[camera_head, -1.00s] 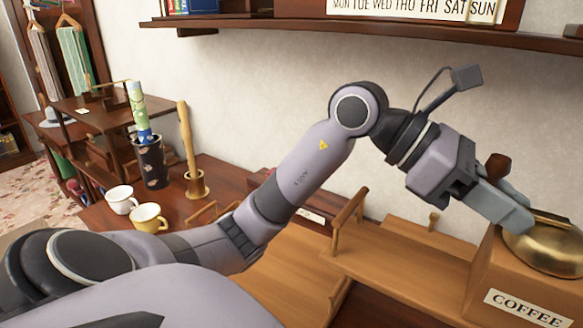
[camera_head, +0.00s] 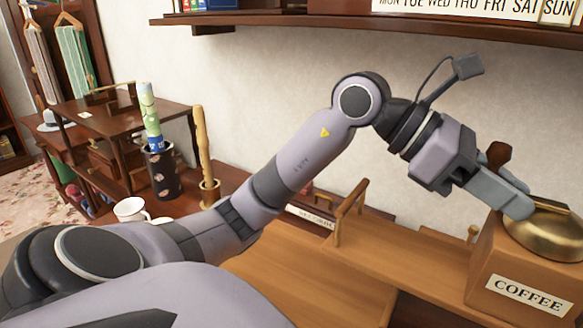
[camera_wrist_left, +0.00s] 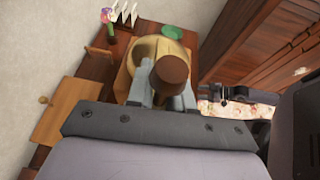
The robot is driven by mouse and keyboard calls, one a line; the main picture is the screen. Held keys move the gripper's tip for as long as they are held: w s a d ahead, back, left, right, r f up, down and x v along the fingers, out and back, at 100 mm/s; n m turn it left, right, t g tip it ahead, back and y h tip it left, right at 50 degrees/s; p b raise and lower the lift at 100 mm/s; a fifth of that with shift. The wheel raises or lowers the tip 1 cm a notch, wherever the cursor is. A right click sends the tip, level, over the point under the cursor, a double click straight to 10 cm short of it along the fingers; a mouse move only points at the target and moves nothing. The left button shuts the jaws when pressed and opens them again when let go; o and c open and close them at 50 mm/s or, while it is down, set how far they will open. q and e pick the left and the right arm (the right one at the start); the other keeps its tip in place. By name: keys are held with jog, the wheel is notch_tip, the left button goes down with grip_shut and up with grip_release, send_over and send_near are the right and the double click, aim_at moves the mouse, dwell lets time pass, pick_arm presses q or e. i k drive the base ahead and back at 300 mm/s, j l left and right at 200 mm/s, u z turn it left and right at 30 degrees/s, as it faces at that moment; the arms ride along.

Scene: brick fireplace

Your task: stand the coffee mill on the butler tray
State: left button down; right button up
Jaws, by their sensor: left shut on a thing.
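The coffee mill (camera_head: 520,290) is at the right edge of the head view, a wooden box with a COFFEE label, a brass bowl and a dark wooden crank knob. My left gripper (camera_head: 522,205) is shut on its upper part. In the left wrist view, the fingers (camera_wrist_left: 162,90) lie on both sides of the knob (camera_wrist_left: 171,72), over the bowl (camera_wrist_left: 150,48). The mill's underside is out of view. A light wooden tray-like piece (camera_head: 400,262) with a raised handle lies left of the mill; I cannot tell for sure that it is the butler tray. My right gripper is not in view.
A white cup (camera_head: 130,209), a dark patterned canister (camera_head: 160,172) and a wooden post on a round base (camera_head: 203,150) stand on the left. A dark side table (camera_head: 120,115) is behind them. A wall shelf (camera_head: 300,27) runs above my arm.

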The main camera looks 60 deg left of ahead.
aim_at(308, 268)
jog(key=k+j, duration=0.1)
jog(key=j, duration=0.3)
jog(key=j+z, duration=0.1)
jog(key=j, duration=0.35)
jog(key=k+j+z, duration=0.1)
jog(key=j, duration=0.3)
jog(key=k, duration=0.05)
